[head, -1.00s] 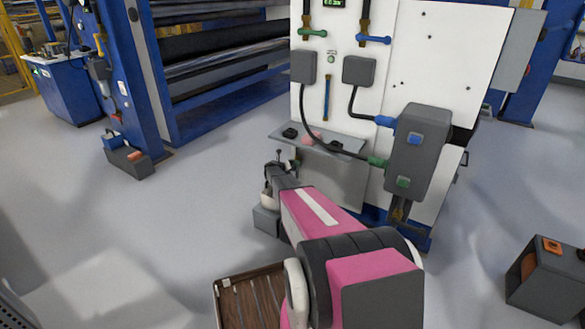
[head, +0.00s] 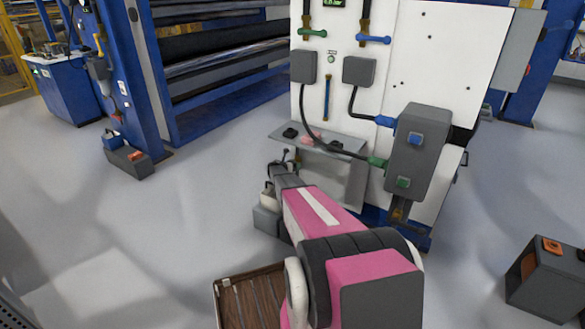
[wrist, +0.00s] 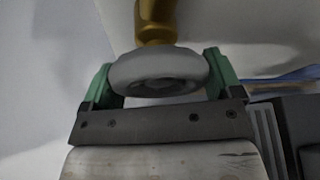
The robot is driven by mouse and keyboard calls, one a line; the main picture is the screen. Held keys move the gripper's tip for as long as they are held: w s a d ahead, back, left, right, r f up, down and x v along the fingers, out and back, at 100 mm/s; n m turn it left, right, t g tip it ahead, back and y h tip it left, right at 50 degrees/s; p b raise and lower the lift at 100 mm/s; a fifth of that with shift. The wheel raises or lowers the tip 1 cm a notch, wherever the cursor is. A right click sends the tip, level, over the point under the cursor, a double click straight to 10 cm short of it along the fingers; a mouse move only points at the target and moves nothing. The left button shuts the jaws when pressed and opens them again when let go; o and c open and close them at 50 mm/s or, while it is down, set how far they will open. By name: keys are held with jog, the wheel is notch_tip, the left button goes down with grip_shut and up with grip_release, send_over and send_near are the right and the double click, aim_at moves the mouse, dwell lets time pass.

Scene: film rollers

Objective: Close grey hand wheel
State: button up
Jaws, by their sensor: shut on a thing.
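The grey hand wheel (wrist: 158,70) shows in the wrist view, a rounded rim in front of a brass-coloured stem (wrist: 156,20). My gripper (wrist: 160,76) has one green finger on each side of the wheel and is shut on its rim. The wheel's lower edge is close to the gripper's dark front plate. In the head view I cannot make out the wheel. My gripper's fingers cannot be made out there either; the end of my pink arm is low, left of the white panel.
The white panel (head: 430,60) carries a green-handled valve (head: 313,33), a blue-handled valve (head: 374,39), grey boxes and hoses. A small shelf (head: 345,145) juts out just right of my wrist. A dark crate (head: 545,285) stands at lower right. The floor to the left is open.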

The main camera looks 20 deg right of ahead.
jog(key=m+t+y, duration=0.1)
jog(key=m, duration=0.1)
jog(key=m+t, duration=0.1)
jog(key=m, duration=0.1)
jog(key=shift+a+y, duration=0.1)
jog(key=shift+y, duration=0.3)
jog(key=m+t+y, duration=0.1)
jog(key=m+t, duration=0.2)
jog(key=m, duration=0.1)
jog(key=shift+w, duration=0.1)
dwell(0.4)
jog(key=o, duration=0.7)
jog(key=shift+o, duration=0.2)
jog(key=v, duration=1.1)
